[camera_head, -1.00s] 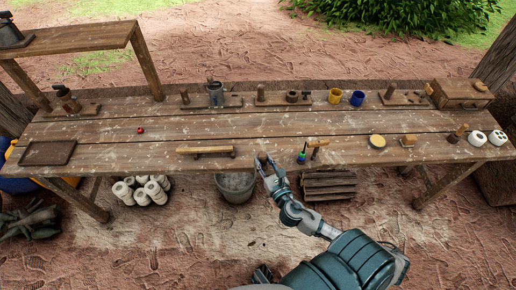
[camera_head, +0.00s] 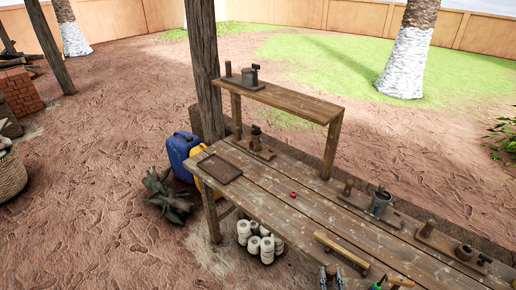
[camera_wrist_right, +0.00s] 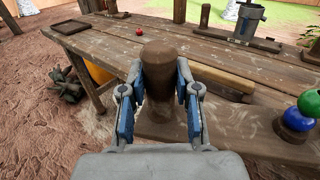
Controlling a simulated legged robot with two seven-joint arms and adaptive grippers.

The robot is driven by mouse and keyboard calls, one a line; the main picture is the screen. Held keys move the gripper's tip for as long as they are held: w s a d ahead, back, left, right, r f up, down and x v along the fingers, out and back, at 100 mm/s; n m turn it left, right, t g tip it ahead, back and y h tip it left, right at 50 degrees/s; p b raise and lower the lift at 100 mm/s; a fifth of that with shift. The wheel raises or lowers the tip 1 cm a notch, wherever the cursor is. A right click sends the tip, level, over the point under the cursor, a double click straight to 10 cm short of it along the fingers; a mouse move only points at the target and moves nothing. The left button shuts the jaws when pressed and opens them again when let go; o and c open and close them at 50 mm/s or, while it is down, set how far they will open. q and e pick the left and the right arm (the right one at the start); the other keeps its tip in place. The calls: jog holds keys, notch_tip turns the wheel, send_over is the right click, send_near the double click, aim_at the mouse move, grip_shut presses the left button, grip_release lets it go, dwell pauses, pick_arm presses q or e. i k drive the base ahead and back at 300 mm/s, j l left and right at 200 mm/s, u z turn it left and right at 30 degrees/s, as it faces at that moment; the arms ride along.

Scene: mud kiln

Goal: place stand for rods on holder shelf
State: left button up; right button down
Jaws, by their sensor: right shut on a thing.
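The stand for rods shows in the right wrist view as a wooden base (camera_wrist_right: 240,138) with a thick brown post (camera_wrist_right: 165,75). A blue ball (camera_wrist_right: 299,118) and a green ball (camera_wrist_right: 308,103) show at its right. My right gripper (camera_wrist_right: 160,98) is shut around the post, one finger on each side. In the head view my right gripper (camera_head: 331,277) is at the bottom edge, mostly cut off. Whether the base touches the table, I cannot tell. The raised wooden shelf (camera_head: 300,103) stands over the table's left end, bearing a metal pot (camera_head: 250,76) on a wooden base. My left gripper is out of view.
The long wooden table (camera_head: 270,210) has a bare stretch around a small red ball (camera_head: 293,195). A wooden bar (camera_head: 341,249) lies near its front edge. A tray (camera_head: 220,169) and other tool stands, one with a metal can (camera_head: 380,203), are also there. The shelf's right part is clear.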

aim_at(293, 102)
jog(key=i+j+u, duration=0.1)
jog(key=u, duration=0.3)
jog(key=i+j+u, duration=0.1)
jog(key=u, duration=0.3)
jog(key=i+z, duration=0.2)
jog(key=i, duration=0.15)
jog(key=i+j+z, duration=0.2)
jog(key=i, duration=0.15)
